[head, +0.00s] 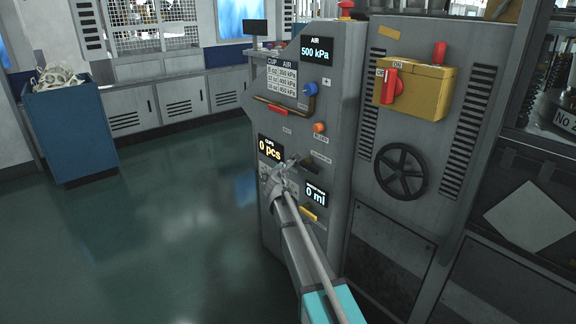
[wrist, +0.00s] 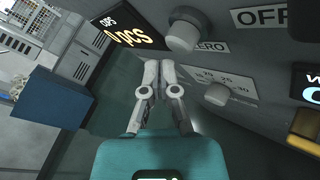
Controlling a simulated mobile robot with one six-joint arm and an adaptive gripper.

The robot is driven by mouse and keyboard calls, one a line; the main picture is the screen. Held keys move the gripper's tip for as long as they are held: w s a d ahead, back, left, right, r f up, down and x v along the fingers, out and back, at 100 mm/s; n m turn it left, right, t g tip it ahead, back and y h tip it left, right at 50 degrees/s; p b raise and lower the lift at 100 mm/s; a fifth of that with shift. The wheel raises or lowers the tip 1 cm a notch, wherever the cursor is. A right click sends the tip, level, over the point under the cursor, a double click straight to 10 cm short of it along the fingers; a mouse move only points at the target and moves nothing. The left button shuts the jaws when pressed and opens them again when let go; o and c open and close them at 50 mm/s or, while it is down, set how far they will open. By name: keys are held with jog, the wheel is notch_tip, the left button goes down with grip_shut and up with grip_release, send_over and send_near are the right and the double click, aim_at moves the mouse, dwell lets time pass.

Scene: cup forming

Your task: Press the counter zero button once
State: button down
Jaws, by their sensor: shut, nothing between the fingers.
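The counter zero button is a pale round knob (wrist: 183,34) beside a ZERO label (wrist: 211,47) in the wrist view. The counter display (wrist: 128,36) to its left reads 0 pcs; it also shows in the head view (head: 270,149). My gripper (wrist: 158,64) is shut and empty, its fingertips just below and left of the button in the picture. I cannot tell whether they touch it. In the head view my gripper (head: 287,165) is in front of the panel beside the counter display, and I cannot make out the button there.
A second pale knob (wrist: 217,94) with a number scale sits below right of the button. The panel also carries a 0 ml display (head: 316,195), a blue knob (head: 309,89) and an orange knob (head: 319,127). A blue bin (head: 72,135) stands left; the floor between is clear.

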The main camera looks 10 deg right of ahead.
jog(key=shift+s+a, duration=0.1)
jog(key=shift+a, duration=0.05)
jog(key=shift+s+a, duration=0.4)
jog(key=shift+a, duration=0.3)
jog(key=shift+s+a, duration=0.4)
jog(key=shift+a, duration=0.25)
jog(key=shift+s+a, duration=0.4)
jog(key=shift+a, duration=0.3)
jog(key=shift+d, duration=0.1)
